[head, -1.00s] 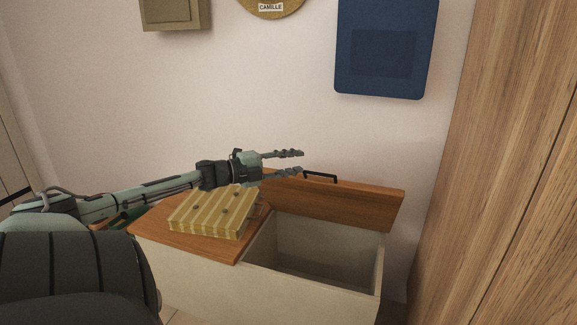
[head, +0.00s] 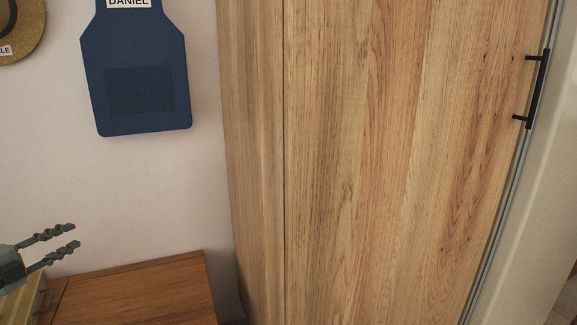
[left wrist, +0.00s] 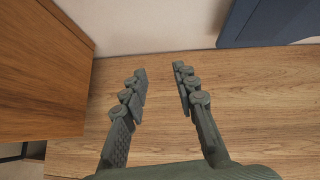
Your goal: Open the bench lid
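The brown wooden bench lid (head: 140,290) shows at the lower left of the head view, with its lower part cut off. Its angle is hard to judge here, and the bench opening is out of sight. A brown wooden panel at the left of the left wrist view looks like the lid (left wrist: 40,75). My left gripper (head: 76,236) is at the left edge of the head view, above and left of the lid. Its fingers (left wrist: 160,70) are apart with nothing between them. My right gripper is not in view.
A tall wooden wardrobe (head: 360,150) with a black handle (head: 537,90) fills the right side. A blue apron (head: 135,70) hangs on the wall above the lid, beside part of a straw hat (head: 20,30). A yellowish box (head: 25,305) shows at the lower left corner.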

